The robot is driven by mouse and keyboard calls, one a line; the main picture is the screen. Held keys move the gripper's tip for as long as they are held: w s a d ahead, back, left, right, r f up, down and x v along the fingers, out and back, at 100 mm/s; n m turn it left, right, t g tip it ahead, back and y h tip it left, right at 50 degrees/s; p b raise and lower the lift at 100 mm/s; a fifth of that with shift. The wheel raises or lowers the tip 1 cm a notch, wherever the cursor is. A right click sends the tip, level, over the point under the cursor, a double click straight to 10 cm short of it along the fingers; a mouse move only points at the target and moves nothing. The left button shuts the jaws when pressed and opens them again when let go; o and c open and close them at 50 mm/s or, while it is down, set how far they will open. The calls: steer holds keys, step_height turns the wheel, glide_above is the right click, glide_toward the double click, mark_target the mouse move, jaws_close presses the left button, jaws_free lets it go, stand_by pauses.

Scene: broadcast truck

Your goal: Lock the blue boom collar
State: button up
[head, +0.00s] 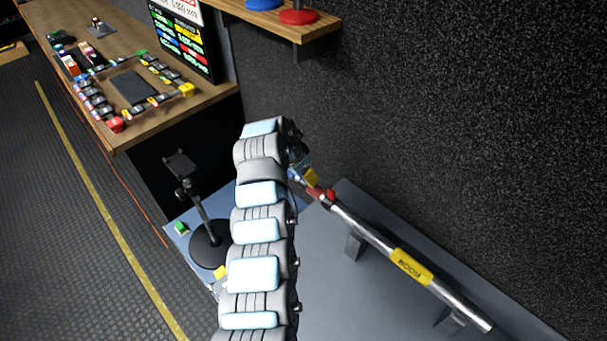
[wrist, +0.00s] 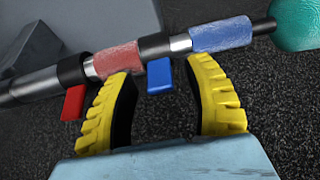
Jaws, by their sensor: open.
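The boom pole (head: 375,240) lies on two supports and carries a yellow BOOM label (head: 412,266). In the wrist view, the pole has a red sleeve (wrist: 117,60) and a blue sleeve (wrist: 221,34). A black collar (wrist: 154,46) between them carries a blue lever (wrist: 160,76) pointing towards me. Another black collar further left carries a red lever (wrist: 73,102). My gripper (wrist: 163,68) is open, its yellow fingers on either side of the blue lever with gaps beside it. In the head view, my arm hides most of the gripper and the blue lever.
A teal ball (wrist: 296,22) is at the pole's end. A dark textured wall (head: 440,90) rises behind the pole. A stand with a round black base (head: 210,246) is left of my arm. A wooden desk (head: 108,45) with small items and a shelf (head: 290,25) are further back.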

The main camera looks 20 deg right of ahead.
jaws_close()
steer(key=shift+w+d+y, duration=0.1)
steer(key=shift+d+y, duration=0.05)
steer(key=shift+y, duration=0.15)
steer(key=shift+d+f+g+y+b, duration=0.1)
steer(key=shift+g+y+b, duration=0.2)
steer(key=shift+f, duration=0.15)
steer(key=shift+w+d+y+b, duration=0.1)
steer(key=shift+y+b, duration=0.2)
steer(key=shift+b, duration=0.1)
steer(key=shift+d+r, duration=0.1)
steer(key=shift+r, duration=0.1)
stand_by(0.3)
